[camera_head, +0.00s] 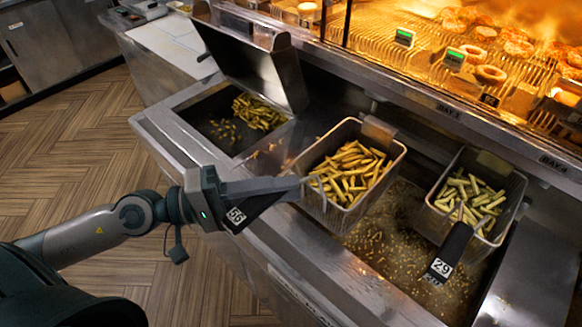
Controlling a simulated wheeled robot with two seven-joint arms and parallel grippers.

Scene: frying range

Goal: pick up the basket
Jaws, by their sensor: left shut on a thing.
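A wire basket (365,197) full of fries stands in the middle of the view. Its dark handle (257,206), with a white label, points left toward me. My left gripper (284,190) is shut on this handle, close to the basket's front wall. The basket is at the left part of the fryer vat (380,240); its bottom is partly hidden, and I cannot tell how far it is above the oil. A second basket (510,205) of fries sits at the right of the vat, its handle (448,250) labelled 29. My right gripper is not in view.
A sunken bin (200,118) with loose fries lies left of the vat, with a raised metal panel (262,62) behind it. A lit display (470,75) of fried food runs along the back. Wooden floor (75,150) is open at the left.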

